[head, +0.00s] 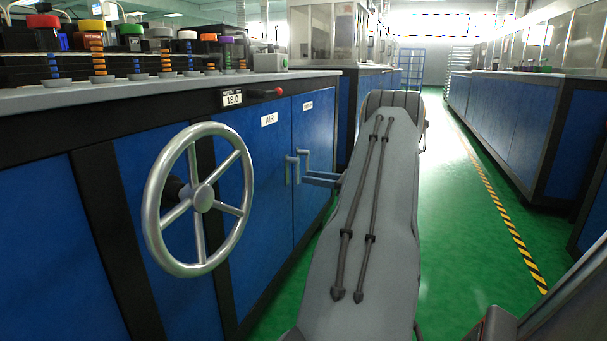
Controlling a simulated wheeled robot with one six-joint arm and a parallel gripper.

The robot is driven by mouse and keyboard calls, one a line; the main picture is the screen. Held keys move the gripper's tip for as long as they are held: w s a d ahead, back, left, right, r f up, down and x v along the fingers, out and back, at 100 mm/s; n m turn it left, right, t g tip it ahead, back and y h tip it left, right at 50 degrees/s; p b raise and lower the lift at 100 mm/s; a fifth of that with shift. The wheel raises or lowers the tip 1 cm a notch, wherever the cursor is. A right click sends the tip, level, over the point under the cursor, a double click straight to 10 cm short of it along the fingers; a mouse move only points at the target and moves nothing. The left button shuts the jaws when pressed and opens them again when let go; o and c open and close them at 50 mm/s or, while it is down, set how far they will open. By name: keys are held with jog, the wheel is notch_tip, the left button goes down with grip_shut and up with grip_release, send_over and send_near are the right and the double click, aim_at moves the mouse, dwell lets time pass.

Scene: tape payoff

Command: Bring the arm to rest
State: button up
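My grey arm (365,215), with two dark cables along it, stretches forward from the bottom of the head view to a rounded dark end. Two slim blue-grey bars stick out to the left from behind it and look like the fingers of my gripper (318,179). Their tips are close to the door handles (296,168) of the blue cabinet; I cannot tell whether they touch. The rest of my gripper is hidden behind the arm. I cannot tell whether it is open or shut, and I see nothing held.
A metal handwheel (203,198) juts from the blue cabinet (268,215) on the left. Colored spools (97,45) stand on top. Green floor (465,215) is open at the right, with a striped line.

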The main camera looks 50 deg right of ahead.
jog(key=shift+v, duration=0.95)
